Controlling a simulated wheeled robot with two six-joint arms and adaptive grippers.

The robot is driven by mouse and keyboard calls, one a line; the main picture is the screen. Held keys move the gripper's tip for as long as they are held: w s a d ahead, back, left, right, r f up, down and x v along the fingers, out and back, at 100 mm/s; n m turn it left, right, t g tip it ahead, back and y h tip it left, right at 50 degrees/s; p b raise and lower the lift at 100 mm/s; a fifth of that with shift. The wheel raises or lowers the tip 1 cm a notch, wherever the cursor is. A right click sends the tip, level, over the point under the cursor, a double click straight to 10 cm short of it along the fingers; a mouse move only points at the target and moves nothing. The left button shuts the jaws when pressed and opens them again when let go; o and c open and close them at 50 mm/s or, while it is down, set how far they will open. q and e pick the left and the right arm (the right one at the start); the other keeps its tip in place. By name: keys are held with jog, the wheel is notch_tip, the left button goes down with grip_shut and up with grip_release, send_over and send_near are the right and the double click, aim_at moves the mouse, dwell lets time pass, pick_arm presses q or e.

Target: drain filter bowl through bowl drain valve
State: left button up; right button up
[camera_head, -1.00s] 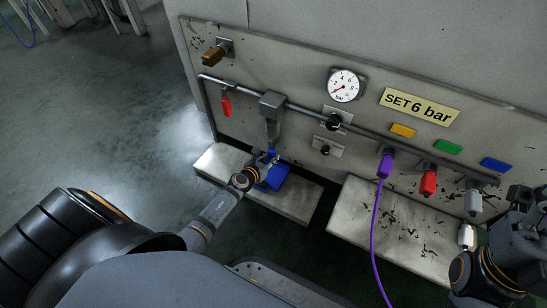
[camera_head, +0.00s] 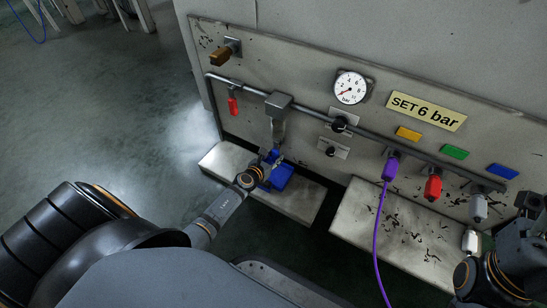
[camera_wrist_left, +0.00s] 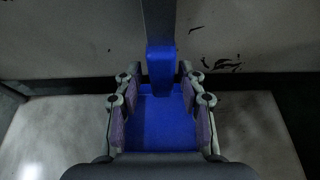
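The filter (camera_head: 278,104) hangs from the pipe on the panel, with its grey bowl (camera_head: 278,131) pointing down. A blue piece, likely the drain valve (camera_wrist_left: 160,70), is at the lower end of a grey shape in the left wrist view. My left gripper (camera_wrist_left: 160,77) is open, with one finger on each side of this blue piece and narrow gaps showing. In the head view the left gripper (camera_head: 268,163) is just below the bowl and partly hides it. A blue tray (camera_head: 281,177) lies beneath. My right gripper (camera_head: 530,205) is at the right edge; its fingers are unclear.
A pressure gauge (camera_head: 351,88), a black knob (camera_head: 339,124), a red tag (camera_head: 233,107) and a brass-coloured handle (camera_head: 222,55) are on the panel. A purple hose (camera_head: 376,240) hangs from a coupling. Low grey ledges (camera_head: 345,215) stand in front of the panel.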

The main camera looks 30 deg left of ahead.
dwell(0.3)
pick_arm(q)
jog(key=shift+v, duration=3.75)
